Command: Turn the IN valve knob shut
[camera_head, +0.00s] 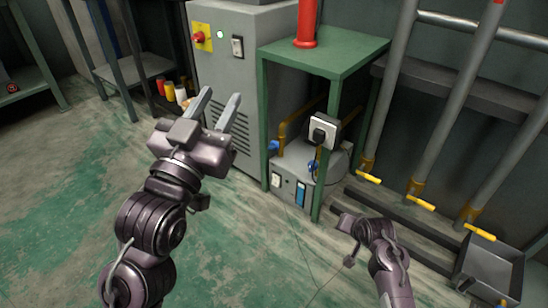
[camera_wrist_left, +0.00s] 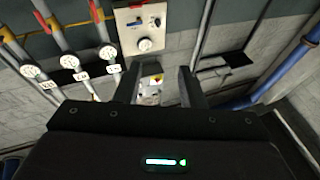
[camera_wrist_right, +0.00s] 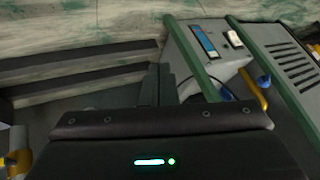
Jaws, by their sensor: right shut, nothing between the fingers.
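Two small blue knobs sit on the yellow piping of the grey unit under the green stand, one at the left (camera_head: 274,146) and one at the right (camera_head: 313,165). I cannot read which is the IN valve knob. One blue knob also shows in the right wrist view (camera_wrist_right: 262,80). My left gripper (camera_head: 217,104) is open and empty, raised left of the stand in the head view; its fingers also show in the left wrist view (camera_wrist_left: 158,82). My right gripper (camera_wrist_right: 172,84) is shut and empty, low in front of the unit, apart from the knobs.
The grey unit (camera_head: 285,190) has a switch and blue display. The green stand (camera_head: 330,48) carries a red cylinder (camera_head: 306,22); its legs flank the unit. Pipes with yellow handles (camera_head: 420,203) and a grey bin (camera_head: 490,268) stand at right. Floor at left is clear.

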